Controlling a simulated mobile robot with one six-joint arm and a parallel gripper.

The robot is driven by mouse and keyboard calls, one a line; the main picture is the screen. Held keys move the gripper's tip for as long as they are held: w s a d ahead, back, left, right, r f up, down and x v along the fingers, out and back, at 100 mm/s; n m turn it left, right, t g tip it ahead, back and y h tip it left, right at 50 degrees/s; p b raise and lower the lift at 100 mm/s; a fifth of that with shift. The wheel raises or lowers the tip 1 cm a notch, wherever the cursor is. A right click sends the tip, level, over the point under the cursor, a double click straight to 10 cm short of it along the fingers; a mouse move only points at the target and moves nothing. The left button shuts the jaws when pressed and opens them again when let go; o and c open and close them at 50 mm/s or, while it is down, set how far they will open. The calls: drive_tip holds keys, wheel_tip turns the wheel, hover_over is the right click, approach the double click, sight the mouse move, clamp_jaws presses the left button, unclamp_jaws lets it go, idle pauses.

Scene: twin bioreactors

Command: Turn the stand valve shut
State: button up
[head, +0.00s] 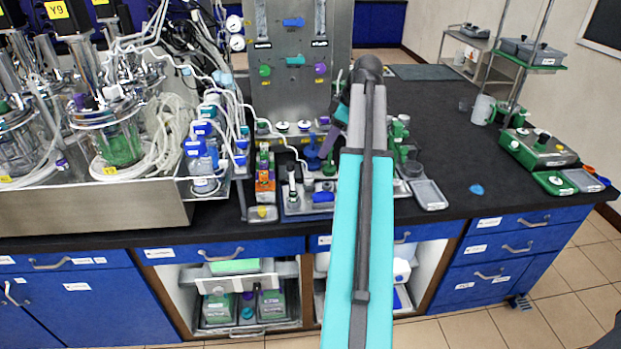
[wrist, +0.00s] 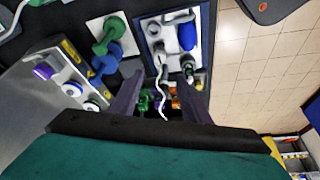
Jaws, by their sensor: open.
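A small valve assembly with a blue handle (head: 322,197) sits on a low tray (head: 297,211) near the bench's front edge; I take it for the stand valve. In the wrist view the blue handle (wrist: 187,36) lies ahead of the fingers, beside pale fittings, with a thin white tube running past it. My gripper (wrist: 160,95) is open, its two dark fingers apart and nothing seen held between them. It points down over the bench, with the handle beyond the fingertips and apart from them. In the head view my arm hides part of the gripper and the bench behind it.
A green and blue dumbbell-shaped fitting (wrist: 106,48) is left of the tray. A steel panel (head: 293,75) with colored knobs stands behind. Glass bioreactor vessels (head: 112,140) and tubing crowd the left. Bare black bench top (head: 450,140) lies to the right.

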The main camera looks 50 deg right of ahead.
sight(309, 179)
idle(0.4)
drive_tip(key=shift+p+x, duration=1.35)
drive_tip(key=shift+x, duration=5.5)
drive_tip(key=shift+d, duration=0.15)
drive_tip(key=c, duration=1)
drive_tip(key=shift+c, duration=0.2)
